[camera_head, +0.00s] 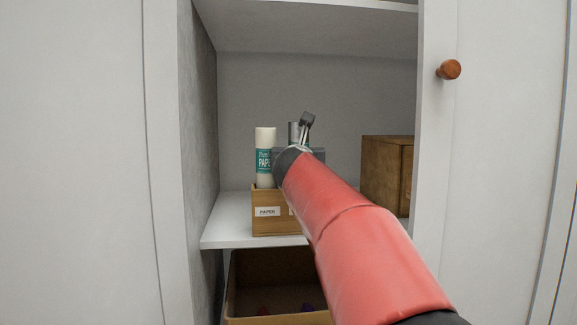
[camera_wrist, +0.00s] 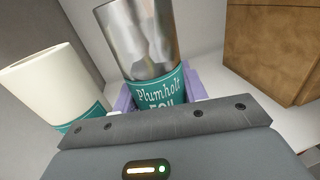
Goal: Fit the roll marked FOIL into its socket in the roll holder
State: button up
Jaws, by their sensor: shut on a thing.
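The FOIL roll is a silver cylinder with a teal label, upright in the wrist view (camera_wrist: 143,38). In the head view only its silver top (camera_head: 293,131) shows behind my wrist. My gripper (camera_wrist: 158,92) is shut on the roll, with a pale purple finger on each side of its label. The roll holder (camera_head: 264,226) is a wooden box on the cabinet shelf, with a PAPER tag at its left part. My arm hides its right part. The FOIL roll's lower end and its socket are hidden, so I cannot tell whether it is seated.
A white roll marked PAPER (camera_head: 265,142) stands upright in the holder, left of the FOIL roll. A wooden box (camera_head: 386,170) stands on the shelf at right. Below is an open bin (camera_head: 236,292). Cabinet side wall (camera_head: 198,120) is close at left; a knobbed door (camera_head: 500,150) at right.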

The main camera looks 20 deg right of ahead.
jog(key=shift+f, duration=0.65)
jog(key=o, duration=0.9)
jog(key=shift+d, duration=0.1)
